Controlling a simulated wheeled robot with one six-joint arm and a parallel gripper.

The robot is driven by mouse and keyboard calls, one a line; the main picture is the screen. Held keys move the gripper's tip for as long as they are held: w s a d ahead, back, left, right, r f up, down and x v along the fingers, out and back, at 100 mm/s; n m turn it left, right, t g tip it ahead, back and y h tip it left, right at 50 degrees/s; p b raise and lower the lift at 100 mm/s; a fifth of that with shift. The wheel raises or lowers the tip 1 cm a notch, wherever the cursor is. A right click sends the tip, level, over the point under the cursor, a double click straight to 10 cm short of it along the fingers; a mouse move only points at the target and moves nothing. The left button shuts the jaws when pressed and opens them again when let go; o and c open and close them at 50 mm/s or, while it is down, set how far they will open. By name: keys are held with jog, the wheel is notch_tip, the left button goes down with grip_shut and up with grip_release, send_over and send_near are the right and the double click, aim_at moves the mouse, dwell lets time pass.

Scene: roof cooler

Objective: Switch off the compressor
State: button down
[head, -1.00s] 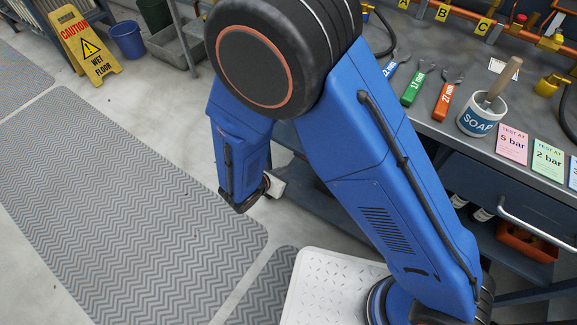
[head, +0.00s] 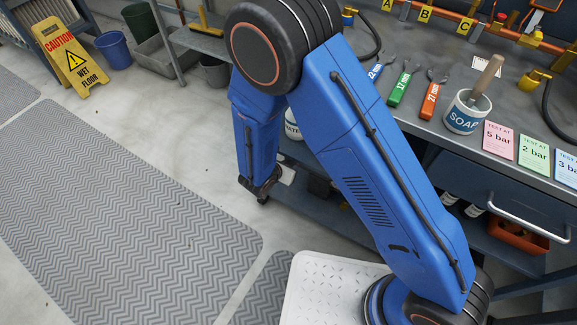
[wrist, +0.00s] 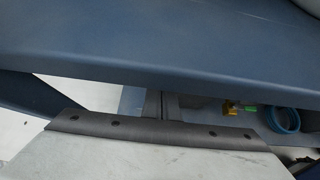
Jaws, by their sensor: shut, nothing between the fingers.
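I cannot make out a compressor or its switch in either view. In the head view my arm hangs down beside the workbench (head: 425,150). My gripper (head: 286,176), at the arm's lower end, is small and partly hidden beside the bench's lower part. It is shut and holds nothing. In the wrist view a broad blue-grey surface (wrist: 150,50) fills the upper part. Below it run a dark strip with screws (wrist: 150,131) and a pale grey surface (wrist: 150,160). A blue ring-like coil (wrist: 283,120) and a yellow-and-green fitting (wrist: 236,108) lie behind, at the right.
Blue (head: 375,66), green (head: 401,87) and orange (head: 432,99) wrenches, a soap pot (head: 462,119) and pressure cards (head: 500,140) are on the bench. A wet-floor sign (head: 75,62) and blue bucket (head: 113,50) stand far left. The ridged floor mat (head: 130,200) is clear.

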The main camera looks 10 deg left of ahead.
jog(key=shift+w+d+r, duration=0.15)
jog(key=shift+w, duration=0.3)
jog(key=shift+r, duration=0.1)
jog(key=shift+r, duration=0.7)
